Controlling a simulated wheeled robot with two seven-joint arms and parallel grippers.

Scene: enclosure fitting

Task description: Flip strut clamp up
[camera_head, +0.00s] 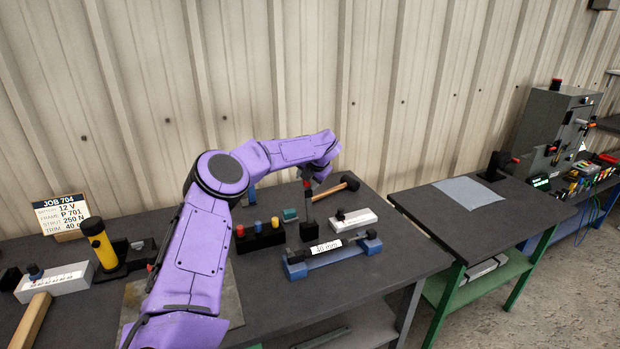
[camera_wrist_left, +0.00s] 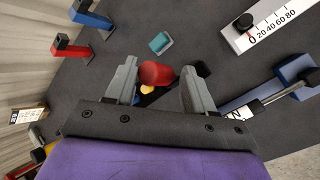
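A clamp lever with a red grip (camera_head: 307,184) stands roughly upright over a small black block (camera_head: 309,231) on the dark bench. I take it for the strut clamp. My left gripper (camera_head: 313,177) is at the top of this lever. In the left wrist view, its fingers (camera_wrist_left: 161,78) are apart, with the red grip (camera_wrist_left: 156,74) between them. I cannot tell whether either finger touches it. A strut with a white label (camera_head: 325,247) lies across a blue cradle (camera_head: 296,270) in front of the block. My right gripper is not in view.
A white scale block (camera_head: 353,221) and a mallet (camera_head: 349,182) lie right of the lever. A black rack (camera_head: 260,238) with coloured pegs and a teal block (camera_head: 289,214) are left of it. The bench's right front area is clear.

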